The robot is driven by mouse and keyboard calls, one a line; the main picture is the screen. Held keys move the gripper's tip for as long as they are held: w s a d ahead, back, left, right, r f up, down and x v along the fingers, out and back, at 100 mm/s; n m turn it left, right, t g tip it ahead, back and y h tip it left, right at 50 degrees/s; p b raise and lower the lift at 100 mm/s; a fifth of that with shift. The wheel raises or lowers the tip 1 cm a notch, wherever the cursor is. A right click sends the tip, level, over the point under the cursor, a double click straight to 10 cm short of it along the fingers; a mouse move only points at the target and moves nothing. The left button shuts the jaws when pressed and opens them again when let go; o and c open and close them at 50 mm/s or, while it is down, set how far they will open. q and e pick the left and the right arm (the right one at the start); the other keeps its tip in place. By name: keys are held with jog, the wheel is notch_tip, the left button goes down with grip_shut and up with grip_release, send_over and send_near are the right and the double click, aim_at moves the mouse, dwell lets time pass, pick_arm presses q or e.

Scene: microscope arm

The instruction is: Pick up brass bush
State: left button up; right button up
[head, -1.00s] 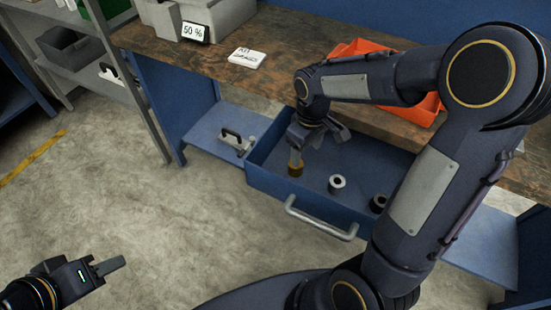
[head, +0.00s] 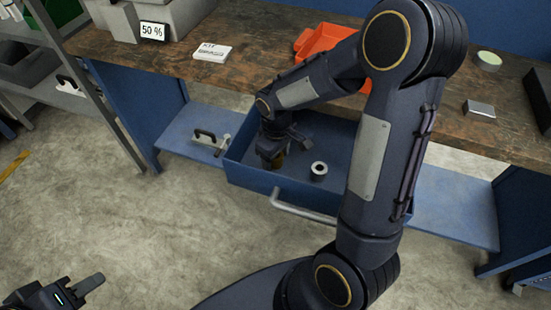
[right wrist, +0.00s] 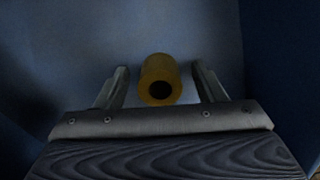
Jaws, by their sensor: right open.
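The brass bush (head: 278,160) stands in the open blue drawer (head: 240,172), near its left end, partly hidden by my right gripper in the head view. In the right wrist view the brass bush (right wrist: 159,80) is a yellow-brown hollow cylinder between the two fingers of my right gripper (right wrist: 158,84). The fingers are open, with a gap on each side of the bush. My right gripper (head: 274,160) points down into the drawer. My left gripper (head: 88,288) is at the lower left, far from the drawer; its finger opening cannot be made out.
A silver-grey bush (head: 319,170) stands in the drawer right of the brass one. The drawer handle (head: 300,211) sticks out in front.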

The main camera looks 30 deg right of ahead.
jog(key=c, duration=1.2)
